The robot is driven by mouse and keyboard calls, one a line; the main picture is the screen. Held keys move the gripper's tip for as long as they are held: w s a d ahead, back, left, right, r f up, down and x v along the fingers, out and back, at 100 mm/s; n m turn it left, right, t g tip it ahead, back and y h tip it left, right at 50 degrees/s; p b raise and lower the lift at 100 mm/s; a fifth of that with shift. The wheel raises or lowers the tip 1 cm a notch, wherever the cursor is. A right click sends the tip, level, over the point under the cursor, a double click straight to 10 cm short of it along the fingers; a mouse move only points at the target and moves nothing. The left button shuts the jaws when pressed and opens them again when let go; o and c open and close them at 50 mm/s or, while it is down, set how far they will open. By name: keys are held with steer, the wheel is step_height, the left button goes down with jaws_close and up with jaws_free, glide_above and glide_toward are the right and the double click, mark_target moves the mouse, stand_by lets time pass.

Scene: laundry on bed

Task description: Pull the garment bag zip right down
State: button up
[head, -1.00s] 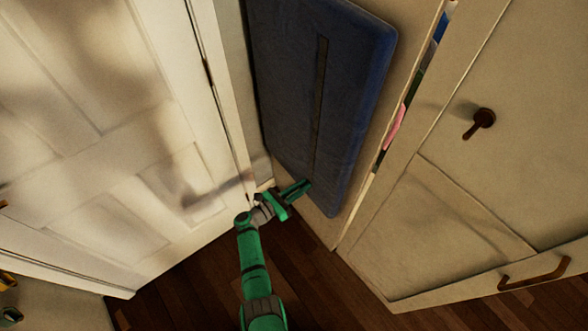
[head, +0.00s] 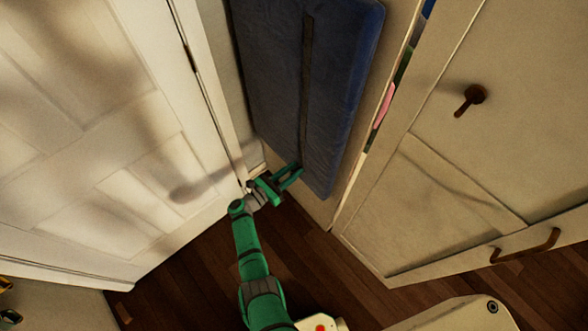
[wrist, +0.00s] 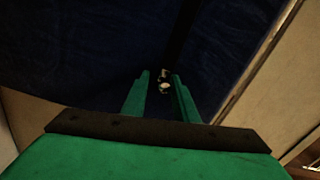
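The blue garment bag (head: 345,75) hangs flat in the corner between the white door and the wardrobe. Its zip (head: 306,80) shows as a dark strip running down the middle to near the bag's lower end. My green gripper (head: 296,173) is at the low end of that strip, close to the bag's bottom edge. In the wrist view my gripper (wrist: 161,82) has its two fingers apart, with a small shiny zip pull (wrist: 164,86) in the gap at the fingertips. Space shows beside the pull, and I see no clear grip on it.
A white panelled door (head: 100,130) stands to the left.

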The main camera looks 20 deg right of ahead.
steer(key=v, duration=1)
steer(key=shift+a, duration=0.4)
steer(key=shift+w+f, duration=0.1)
steer(key=shift+f, duration=0.05)
steer(key=s+d+r+n+t+y, duration=0.35)
steer(key=s+n+t, duration=0.2)
steer(key=n, duration=0.45)
steer(key=s+d+r+n+t+y, duration=0.2)
steer(key=s+d+r+n+t, duration=0.3)
steer(key=n, duration=0.4)
steer(key=s+a+r+n+g+y, duration=0.1)
steer(key=s+a+r+n+y, duration=0.4)
steer(key=s+n, duration=0.8)
steer(key=s+a+r+n+g+y, duration=0.1)
steer(key=s+a+r+n+y, duration=0.5)
steer(key=s+a+r+n, duration=0.5)
steer(key=s+r+n, duration=0.1)
steer(key=s+n, duration=0.1)
steer(key=n, duration=0.2)
steer(key=shift+s+a, duration=0.15)
steer(key=shift+s, duration=0.25)
